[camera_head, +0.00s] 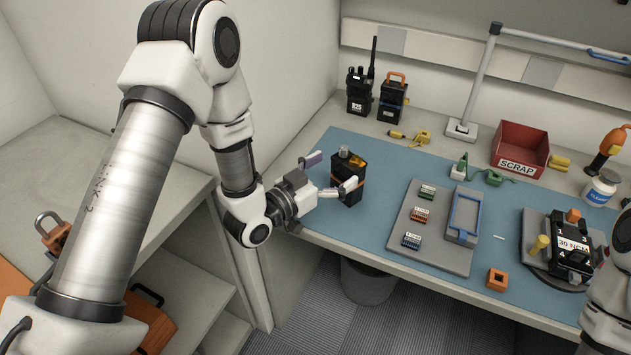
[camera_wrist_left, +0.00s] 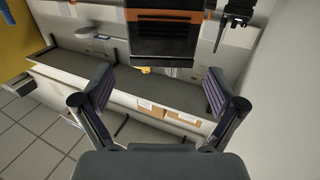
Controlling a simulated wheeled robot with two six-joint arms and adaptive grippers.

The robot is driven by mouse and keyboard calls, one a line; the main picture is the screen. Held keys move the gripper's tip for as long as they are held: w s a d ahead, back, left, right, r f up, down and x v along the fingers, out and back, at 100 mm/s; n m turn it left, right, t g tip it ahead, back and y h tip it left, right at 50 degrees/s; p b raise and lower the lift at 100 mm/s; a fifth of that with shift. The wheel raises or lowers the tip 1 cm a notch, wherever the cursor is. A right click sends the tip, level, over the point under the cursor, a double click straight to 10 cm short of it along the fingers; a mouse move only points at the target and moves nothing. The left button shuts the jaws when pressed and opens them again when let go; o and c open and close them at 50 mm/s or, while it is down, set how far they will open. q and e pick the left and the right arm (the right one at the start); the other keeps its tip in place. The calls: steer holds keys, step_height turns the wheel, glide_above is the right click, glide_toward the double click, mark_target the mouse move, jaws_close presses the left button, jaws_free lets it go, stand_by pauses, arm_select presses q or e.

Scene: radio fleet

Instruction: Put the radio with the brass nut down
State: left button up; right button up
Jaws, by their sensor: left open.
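A black radio (camera_head: 349,182) with an orange band and a knob on top stands upright on the left part of the blue mat (camera_head: 300,218). I cannot tell whether the knob is a brass nut. My left gripper (camera_head: 330,172) is open, with its fingers close to this radio. In the left wrist view the radio's dark body (camera_wrist_left: 162,42) shows at the top, beyond the spread fingertips (camera_wrist_left: 158,90), and nothing is between the pads. My right arm shows at the right edge; its gripper is out of view.
Two more radios, one with a long antenna (camera_head: 359,92) and one with an orange handle (camera_head: 393,101), stand at the back. A grey tray (camera_head: 405,235) lies right of the radio. A black unit (camera_head: 572,248) sits further right, and a red scrap bin (camera_head: 519,147) is behind.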

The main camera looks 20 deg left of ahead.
arm_select(q)
steer(key=v, duration=0.7)
steer(key=shift+s+a+b, duration=0.15)
steer(key=shift+s+b, duration=0.2)
steer(key=shift+b, duration=0.05)
